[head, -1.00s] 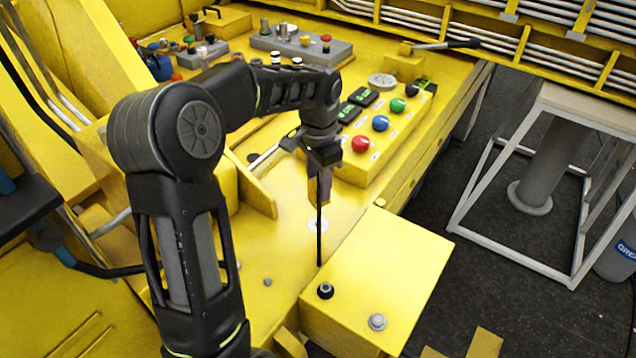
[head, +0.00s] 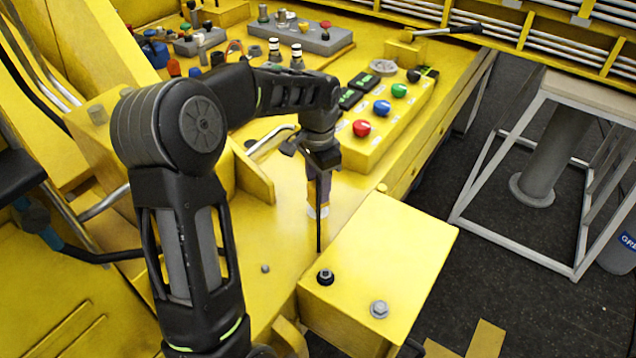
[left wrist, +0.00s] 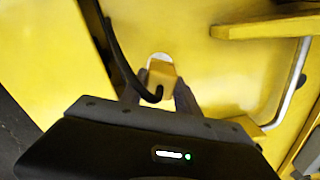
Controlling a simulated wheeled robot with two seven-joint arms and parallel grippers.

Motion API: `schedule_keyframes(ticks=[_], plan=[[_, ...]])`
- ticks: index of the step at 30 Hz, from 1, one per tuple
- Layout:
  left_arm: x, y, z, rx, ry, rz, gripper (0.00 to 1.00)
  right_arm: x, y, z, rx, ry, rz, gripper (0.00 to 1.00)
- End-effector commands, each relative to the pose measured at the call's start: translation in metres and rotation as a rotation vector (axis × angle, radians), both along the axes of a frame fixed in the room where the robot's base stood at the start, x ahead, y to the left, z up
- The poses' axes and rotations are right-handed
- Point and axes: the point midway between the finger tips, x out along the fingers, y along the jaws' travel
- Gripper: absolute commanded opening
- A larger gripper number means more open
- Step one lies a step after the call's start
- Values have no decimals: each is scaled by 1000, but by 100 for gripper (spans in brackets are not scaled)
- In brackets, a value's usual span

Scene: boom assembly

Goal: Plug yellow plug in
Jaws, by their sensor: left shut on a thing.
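My left gripper (head: 318,190) points down over the yellow bench top and is shut on the yellow plug. In the left wrist view the plug (left wrist: 162,72) sits between the two fingers. A black cable (head: 319,232) hangs beside the gripper in the head view and curves around the plug's near end in the left wrist view (left wrist: 112,45). A white round spot (head: 318,211) on the bench lies just at the plug's far end. Whether the plug touches it or is inside anything I cannot tell. My right gripper is not in view.
A yellow box (head: 385,245) with a black fitting (head: 325,277) and a silver bolt (head: 379,309) stands close in front. A panel with coloured buttons (head: 361,128) lies behind right. A bent metal handle (head: 268,143) is behind left.

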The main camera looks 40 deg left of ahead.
Motion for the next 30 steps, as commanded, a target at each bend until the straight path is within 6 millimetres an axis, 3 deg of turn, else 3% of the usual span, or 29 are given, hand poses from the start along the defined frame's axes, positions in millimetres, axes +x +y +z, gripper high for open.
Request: schedule_keyframes(ticks=[30], plan=[[0,0,-10,0,0,0,0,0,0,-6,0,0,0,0]])
